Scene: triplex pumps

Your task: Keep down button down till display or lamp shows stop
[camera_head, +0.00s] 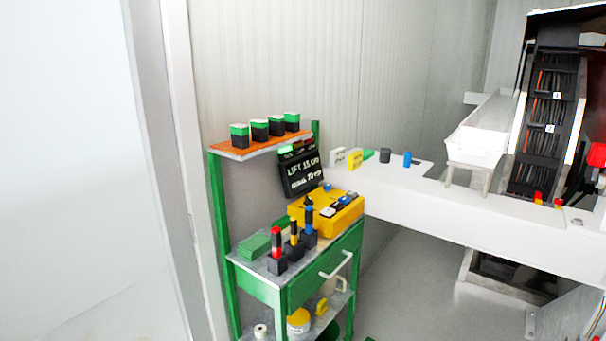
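A yellow control box (348,222) sits on the green cart's top, with several dark, white and blue buttons or knobs on its upper face. Which of them is the down button is too small to tell. Behind it a black display panel (300,172) leans tilted, with white text whose first word looks like LIFT; the rest is not clearly legible. A small green patch, possibly a lamp, shows at its upper edge. I cannot make out the word stop. Neither of my grippers shows in this view, and nothing is seen touching the box.
The green cart (270,291) carries several upright handled tools (276,243) in front of the box. Its orange upper shelf (262,147) holds several green-and-black blocks. A white bench (440,205) with small parts runs to the right. Grey floor (410,285) is open below it.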

